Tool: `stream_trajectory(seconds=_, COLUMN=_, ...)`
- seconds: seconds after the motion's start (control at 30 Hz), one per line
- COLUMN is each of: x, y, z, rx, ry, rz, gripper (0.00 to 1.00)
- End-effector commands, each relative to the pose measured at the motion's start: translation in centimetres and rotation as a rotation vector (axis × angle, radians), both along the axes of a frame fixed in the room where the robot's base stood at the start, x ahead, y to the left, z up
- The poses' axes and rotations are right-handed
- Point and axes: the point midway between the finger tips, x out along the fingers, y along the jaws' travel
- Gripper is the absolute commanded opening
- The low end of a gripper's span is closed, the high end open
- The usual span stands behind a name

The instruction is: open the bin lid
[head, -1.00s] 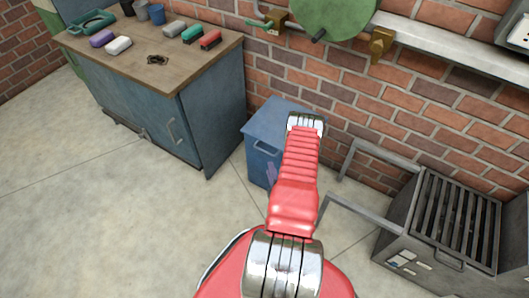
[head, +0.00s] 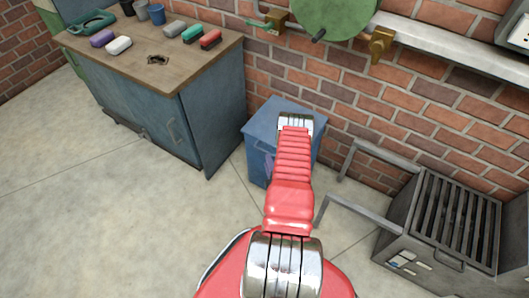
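The blue bin (head: 257,158) stands on the floor against the brick wall, just right of the blue workbench. Its flat blue lid (head: 270,118) looks shut. My red arm reaches up over the bin and covers its middle and right side. A small purplish piece, possibly part of my gripper (head: 268,166), shows at the arm's left edge in front of the bin's front face. The fingers are mostly hidden behind the arm. I cannot tell whether they touch the bin.
The blue workbench (head: 140,100) on the left carries cups and several small coloured blocks. A grey metal grate unit (head: 450,225) with long bars stands at the right. A green wheel and pipe fittings are on the wall above. The floor at left is clear.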

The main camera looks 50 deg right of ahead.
Motion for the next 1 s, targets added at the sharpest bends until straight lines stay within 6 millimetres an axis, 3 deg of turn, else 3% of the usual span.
stream_trajectory(seconds=0.5, x=5.6, y=-4.5, z=-1.1, rx=-0.001, ry=0.0, rz=0.001, gripper=0.31)
stream_trajectory(seconds=0.9, x=6.2, y=-5.0, z=-1.2, rx=0.001, ry=0.001, rz=-0.001, gripper=0.31)
stream_trajectory(seconds=1.0, x=6.2, y=-5.0, z=-1.2, rx=0.001, ry=0.001, rz=-0.001, gripper=0.24)
